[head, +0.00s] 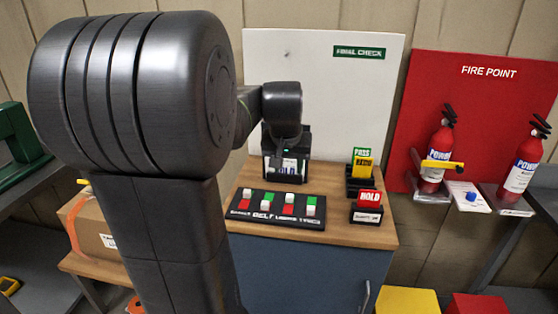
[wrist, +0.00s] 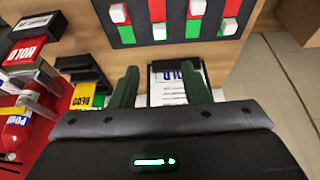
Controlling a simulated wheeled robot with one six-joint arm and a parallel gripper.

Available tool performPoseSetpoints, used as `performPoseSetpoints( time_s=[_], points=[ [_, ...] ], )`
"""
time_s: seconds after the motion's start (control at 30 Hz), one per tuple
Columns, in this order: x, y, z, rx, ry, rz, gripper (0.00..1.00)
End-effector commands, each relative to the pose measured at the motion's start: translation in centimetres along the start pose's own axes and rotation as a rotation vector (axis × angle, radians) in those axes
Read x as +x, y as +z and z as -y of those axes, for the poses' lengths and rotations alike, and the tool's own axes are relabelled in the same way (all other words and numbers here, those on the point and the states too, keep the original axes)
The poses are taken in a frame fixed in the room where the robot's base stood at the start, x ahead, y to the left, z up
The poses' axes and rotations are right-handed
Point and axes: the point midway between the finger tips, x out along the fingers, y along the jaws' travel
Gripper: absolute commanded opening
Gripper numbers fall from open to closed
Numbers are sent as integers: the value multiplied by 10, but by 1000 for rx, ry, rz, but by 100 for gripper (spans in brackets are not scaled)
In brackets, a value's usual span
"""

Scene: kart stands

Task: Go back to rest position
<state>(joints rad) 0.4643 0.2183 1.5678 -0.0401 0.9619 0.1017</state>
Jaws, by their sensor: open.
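My gripper (head: 284,148) hangs over the back of the wooden cabinet top (head: 240,183), in front of the white FINAL CHECK board (head: 320,90). In the wrist view, its two green fingers are apart, and I see nothing gripped between the fingertips (wrist: 159,70). A holder with a white card (wrist: 167,90) with dark blue lettering shows beyond and between the fingers. In the head view this card (head: 290,166) is just below the gripper, partly hidden by it. I cannot tell whether the fingers touch the holder. My arm's large dark links cover the left of the head view.
A black switch panel (head: 275,208) with white sliders lies in front of the gripper. A red HOLD card (head: 369,199) and a green PASS card (head: 361,154) stand to the right. Fire extinguishers (head: 437,157) stand before the red FIRE POINT board (head: 480,85). A cardboard box (head: 95,225) sits left.

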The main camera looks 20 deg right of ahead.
Motion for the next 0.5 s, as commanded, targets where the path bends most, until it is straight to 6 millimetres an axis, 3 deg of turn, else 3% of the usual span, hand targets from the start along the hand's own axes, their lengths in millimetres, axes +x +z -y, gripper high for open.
performPoseSetpoints(
  time_s=[0.17, 0.5],
  points=[
    [13, 0, 0, 0, 0, 2, 42],
    [77, 2, 0, 1, 1, 7, 42]
  ],
)
